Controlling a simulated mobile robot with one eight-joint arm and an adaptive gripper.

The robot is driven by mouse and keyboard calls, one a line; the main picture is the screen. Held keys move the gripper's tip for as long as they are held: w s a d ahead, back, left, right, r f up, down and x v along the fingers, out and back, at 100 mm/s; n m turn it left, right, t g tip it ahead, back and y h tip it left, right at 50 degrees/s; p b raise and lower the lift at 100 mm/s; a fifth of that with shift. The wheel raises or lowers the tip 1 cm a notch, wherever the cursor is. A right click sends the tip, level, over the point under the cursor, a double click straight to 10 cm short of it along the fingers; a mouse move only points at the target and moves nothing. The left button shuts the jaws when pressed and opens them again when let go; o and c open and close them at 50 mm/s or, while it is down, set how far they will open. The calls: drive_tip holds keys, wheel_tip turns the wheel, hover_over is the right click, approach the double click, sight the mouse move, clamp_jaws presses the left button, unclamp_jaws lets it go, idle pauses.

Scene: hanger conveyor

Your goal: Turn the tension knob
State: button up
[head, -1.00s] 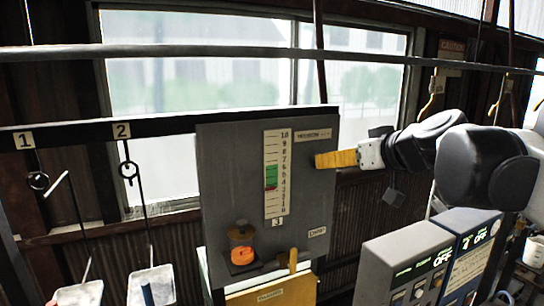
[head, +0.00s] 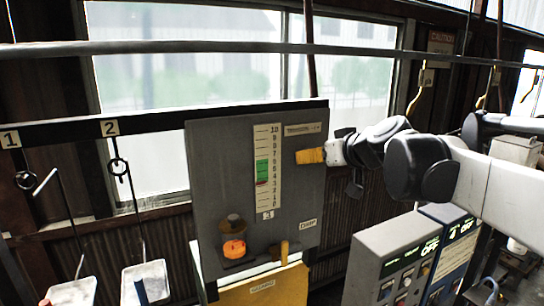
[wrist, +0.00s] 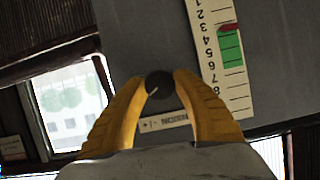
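The tension knob (wrist: 160,85) is a small dark round knob with a pale line, on the grey panel (head: 217,160). My gripper (wrist: 163,81) has its two yellow fingers around the knob, and the tips appear to touch its sides. In the head view my gripper (head: 308,156) is at the panel's upper right, and its fingers hide the knob. A numbered scale (head: 274,150) has a green band (head: 262,171) and a red marker (wrist: 229,27) at the band's low end, near 4. A label (wrist: 163,124) sits beside the knob.
An orange button (head: 234,249) and a yellow box (head: 262,291) are lower on the panel's side. Grey (head: 385,250) and blue (head: 455,235) control boxes stand below my arm. Hooks with white trays (head: 146,280) hang at left. A rail (head: 200,48) crosses above.

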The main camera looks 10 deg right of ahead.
drive_tip(key=shift+m, duration=0.3)
drive_tip(key=shift+d+f+m+y+b, duration=0.1)
drive_tip(key=shift+m+y+b, duration=0.8)
drive_tip(key=shift+m+y, duration=0.25)
drive_tip(key=shift+m+g+y+b, duration=0.3)
drive_tip(key=shift+m+y+b, duration=0.65)
drive_tip(key=shift+m, duration=0.6)
drive_tip(key=o, duration=1.2)
drive_tip(key=shift+w, duration=0.1)
